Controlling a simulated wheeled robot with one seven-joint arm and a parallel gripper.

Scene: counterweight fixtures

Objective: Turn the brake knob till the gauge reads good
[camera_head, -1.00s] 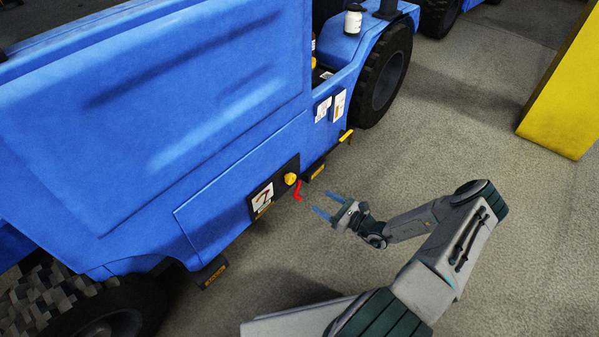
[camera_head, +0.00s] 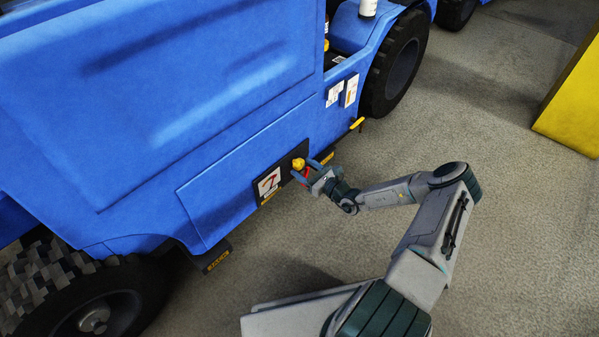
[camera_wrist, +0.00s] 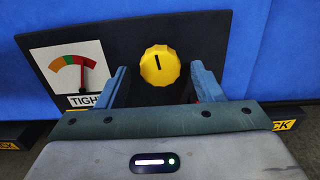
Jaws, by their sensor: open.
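The yellow brake knob (camera_head: 298,163) sits on a black panel low on the blue vehicle's side. In the wrist view the knob (camera_wrist: 160,66) shows a near-upright black mark. My gripper (camera_head: 311,169) is open at the panel. In the wrist view its blue fingers (camera_wrist: 163,80) stand left and right of the knob, with a gap on both sides; I cannot tell if the tips reach its depth. The white gauge (camera_wrist: 73,70), left of the knob, has a coloured arc, its needle by the red right end. The label below reads "TIGH", its end hidden by the left finger.
A red part (camera_head: 306,172) shows beside my fingers, partly hidden. A yellow handle (camera_head: 356,124) and white labels (camera_head: 342,92) are further right on the vehicle. A yellow block (camera_head: 572,110) stands at the right. The floor (camera_head: 480,240) around my arm is clear.

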